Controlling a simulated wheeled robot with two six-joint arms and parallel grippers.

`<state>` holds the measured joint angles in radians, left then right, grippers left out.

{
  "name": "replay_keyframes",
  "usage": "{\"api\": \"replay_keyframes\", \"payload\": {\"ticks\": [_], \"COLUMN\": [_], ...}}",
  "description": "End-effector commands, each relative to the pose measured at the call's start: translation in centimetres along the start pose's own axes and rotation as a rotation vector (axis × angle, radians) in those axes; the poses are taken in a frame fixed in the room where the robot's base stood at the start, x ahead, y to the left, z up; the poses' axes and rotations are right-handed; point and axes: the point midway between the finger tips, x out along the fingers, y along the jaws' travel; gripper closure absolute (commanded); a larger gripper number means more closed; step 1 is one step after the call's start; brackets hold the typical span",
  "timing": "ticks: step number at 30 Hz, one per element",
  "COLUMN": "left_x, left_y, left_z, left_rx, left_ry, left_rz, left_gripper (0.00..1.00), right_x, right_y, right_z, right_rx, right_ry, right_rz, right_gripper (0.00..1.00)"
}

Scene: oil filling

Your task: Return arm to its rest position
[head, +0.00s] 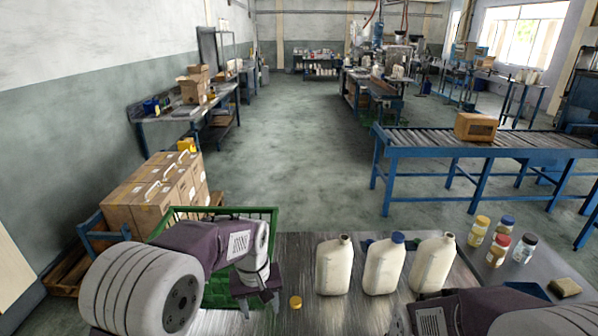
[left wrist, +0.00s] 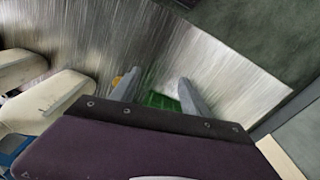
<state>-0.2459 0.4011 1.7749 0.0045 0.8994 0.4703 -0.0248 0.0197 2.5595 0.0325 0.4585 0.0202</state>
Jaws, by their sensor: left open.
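My left gripper (head: 258,300) is open and empty, pointing down over the metal table beside the green crate (head: 222,211). In the left wrist view its two fingers (left wrist: 160,90) stand apart, with a patch of green showing between them. A yellow cap (head: 295,302) lies on the table just right of the gripper; it is partly hidden by a finger in the left wrist view (left wrist: 117,80). My right arm (head: 450,312) reaches in at the lower right; its gripper is outside the picture.
Three cream bottles stand in a row: left (head: 334,266), middle with a blue cap (head: 384,265), and right (head: 432,263). Small jars (head: 498,250) and a sponge (head: 564,287) are at the right. Boxes (head: 150,195) stand left of the crate. Bare table lies before the bottles.

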Motion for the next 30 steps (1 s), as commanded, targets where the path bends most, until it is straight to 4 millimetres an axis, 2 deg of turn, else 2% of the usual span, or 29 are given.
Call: {"api": "replay_keyframes", "payload": {"ticks": [1, 5, 9, 12, 15, 16, 19, 30], "left_x": [-0.5, -0.7, 0.0, 1.4, 3.0, 3.4, 3.2, 3.2], "left_y": [-1.7, -5.6, -9.4, -11.3, -12.0, -12.0, -11.7, -11.7], "left_z": [0.6, 3.0, 7.0, 10.6, 13.3, 13.6, 12.5, 12.5], "left_rx": [-0.024, -0.054, -0.040, 0.018, 0.115, 0.147, 0.203, 0.205], "left_ry": [0.003, 0.011, 0.018, 0.016, 0.001, 0.008, 0.045, 0.041], "left_rz": [0.000, 0.002, 0.002, 0.000, -0.003, -0.002, 0.003, 0.003], "left_gripper": [0.46, 0.46, 0.46, 0.46, 0.46, 0.46, 0.46, 0.46], "right_x": [0.0, 0.0, 0.0, 0.0, 0.0, 0.0, 0.0, 0.0], "right_y": [0.0, 0.0, 0.0, 0.0, 0.0, 0.0, 0.0, 0.0], "right_z": [0.0, 0.0, 0.0, 0.0, 0.0, 0.0, 0.0, 0.0], "right_rx": [0.000, 0.000, 0.000, 0.000, 0.000, 0.000, 0.000, 0.000], "right_ry": [0.000, 0.000, 0.000, 0.000, 0.000, 0.000, 0.000, 0.000], "right_rz": [0.000, 0.000, 0.000, 0.000, 0.000, 0.000, 0.000, 0.000], "right_gripper": [0.19, 0.19, 0.19, 0.19, 0.19, 0.19, 0.19, 0.19]}}
